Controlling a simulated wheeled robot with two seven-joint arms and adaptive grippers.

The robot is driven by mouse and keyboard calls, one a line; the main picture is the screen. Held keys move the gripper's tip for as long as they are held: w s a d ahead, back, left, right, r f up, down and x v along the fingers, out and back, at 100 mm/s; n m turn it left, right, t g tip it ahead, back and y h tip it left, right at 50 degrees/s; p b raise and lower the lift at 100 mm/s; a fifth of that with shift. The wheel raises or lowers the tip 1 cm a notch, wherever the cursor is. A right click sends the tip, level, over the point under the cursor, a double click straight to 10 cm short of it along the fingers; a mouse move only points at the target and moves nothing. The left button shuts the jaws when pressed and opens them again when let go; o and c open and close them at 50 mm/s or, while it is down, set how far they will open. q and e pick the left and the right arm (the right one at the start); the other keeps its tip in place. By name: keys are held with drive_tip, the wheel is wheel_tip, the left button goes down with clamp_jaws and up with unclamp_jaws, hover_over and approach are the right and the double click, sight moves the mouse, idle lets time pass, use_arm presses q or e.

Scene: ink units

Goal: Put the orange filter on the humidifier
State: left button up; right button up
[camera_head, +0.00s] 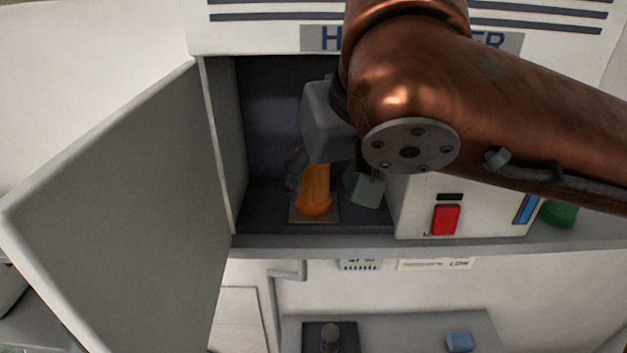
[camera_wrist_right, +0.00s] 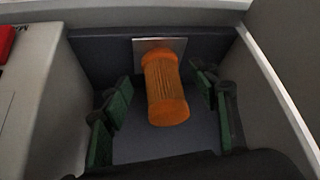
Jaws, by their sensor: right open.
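The orange filter (camera_head: 314,190) stands on a small light square plate (camera_head: 330,215) inside the open bay of the humidifier (camera_head: 285,100). The right wrist view also shows the filter (camera_wrist_right: 165,88) and the plate (camera_wrist_right: 150,42). My right gripper (camera_head: 335,180) is inside the bay. Its green-padded fingers (camera_wrist_right: 160,95) are open, one on each side of the filter, with a gap on both sides. The arm hides part of the humidifier front in the head view. My left gripper is in neither view.
The humidifier's grey door (camera_head: 120,210) stands wide open to the left. A red switch (camera_head: 446,219) is on the front panel right of the bay. A green object (camera_head: 558,213) lies further right. Below are a dark square base with a knob (camera_head: 330,338) and a blue block (camera_head: 460,341).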

drive_tip(key=s+d+b, duration=0.2)
drive_tip(key=s, duration=0.6)
drive_tip(key=shift+d+b, duration=0.35)
drive_tip(key=shift+b, duration=0.05)
drive_tip(key=shift+w, duration=0.1)
